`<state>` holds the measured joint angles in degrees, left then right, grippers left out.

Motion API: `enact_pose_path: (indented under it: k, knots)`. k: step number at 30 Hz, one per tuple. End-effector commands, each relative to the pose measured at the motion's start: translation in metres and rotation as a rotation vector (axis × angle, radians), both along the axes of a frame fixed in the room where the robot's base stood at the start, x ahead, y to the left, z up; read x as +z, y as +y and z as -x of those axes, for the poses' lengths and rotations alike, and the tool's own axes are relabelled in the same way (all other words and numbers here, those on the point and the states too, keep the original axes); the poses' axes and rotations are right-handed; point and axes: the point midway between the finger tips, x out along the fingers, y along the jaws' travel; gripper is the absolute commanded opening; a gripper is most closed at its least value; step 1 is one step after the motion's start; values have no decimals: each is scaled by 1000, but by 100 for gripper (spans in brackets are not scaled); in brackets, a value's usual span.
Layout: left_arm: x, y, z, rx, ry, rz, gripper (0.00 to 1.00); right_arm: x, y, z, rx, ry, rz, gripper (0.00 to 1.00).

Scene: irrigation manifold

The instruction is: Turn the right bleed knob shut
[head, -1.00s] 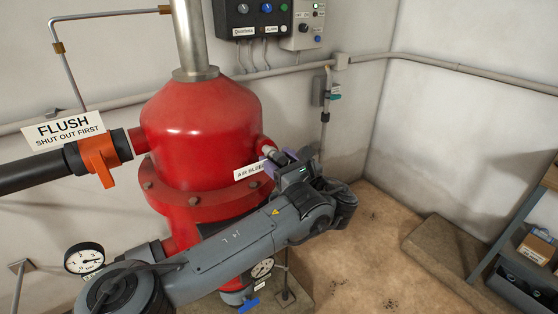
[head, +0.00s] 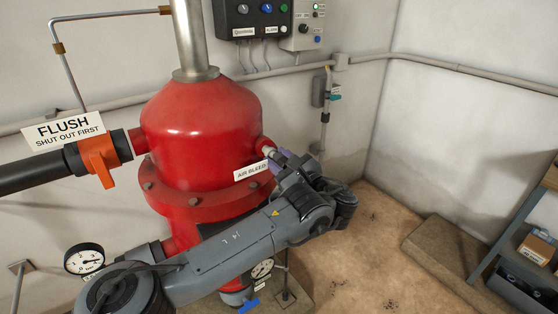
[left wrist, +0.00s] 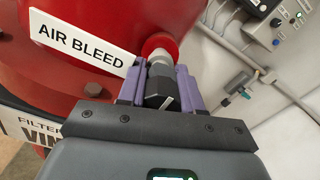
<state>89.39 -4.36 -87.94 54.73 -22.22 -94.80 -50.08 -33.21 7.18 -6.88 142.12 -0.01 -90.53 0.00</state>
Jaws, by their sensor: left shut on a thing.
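The bleed knob (left wrist: 158,90) is black with a white mark, on a pale metal stem at the side of the red filter vessel (head: 200,125). My left gripper (left wrist: 160,84) is shut on the knob, one purple finger on each side of it. In the head view my left gripper (head: 278,162) is at the end of the metal stem (head: 267,151), and the knob is hidden by it. A white "AIR BLEED" label (left wrist: 80,42) is just left of the knob. My right gripper is not in view.
An orange valve handle (head: 98,161) is on the black pipe at left, under a "FLUSH" sign (head: 63,130). A pressure gauge (head: 84,260) is at lower left. A control box (head: 250,18) hangs on the wall. A shelf (head: 515,235) stands at right.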

Motion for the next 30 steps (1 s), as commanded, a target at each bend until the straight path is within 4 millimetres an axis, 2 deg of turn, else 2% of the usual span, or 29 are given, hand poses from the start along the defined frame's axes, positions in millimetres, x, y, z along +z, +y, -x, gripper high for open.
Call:
enact_pose_path:
  k: [5,6,10,22,30]
  knots:
    - [0,0,0,0,-1,2,4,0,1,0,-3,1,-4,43]
    - [0,0,0,0,-1,1,39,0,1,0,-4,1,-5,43]
    - [0,0,0,0,0,0,59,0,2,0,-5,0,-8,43]
    - [1,-3,4,-1,2,-1,60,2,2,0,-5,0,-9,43]
    - [1,-25,34,-3,4,-1,60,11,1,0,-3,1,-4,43]
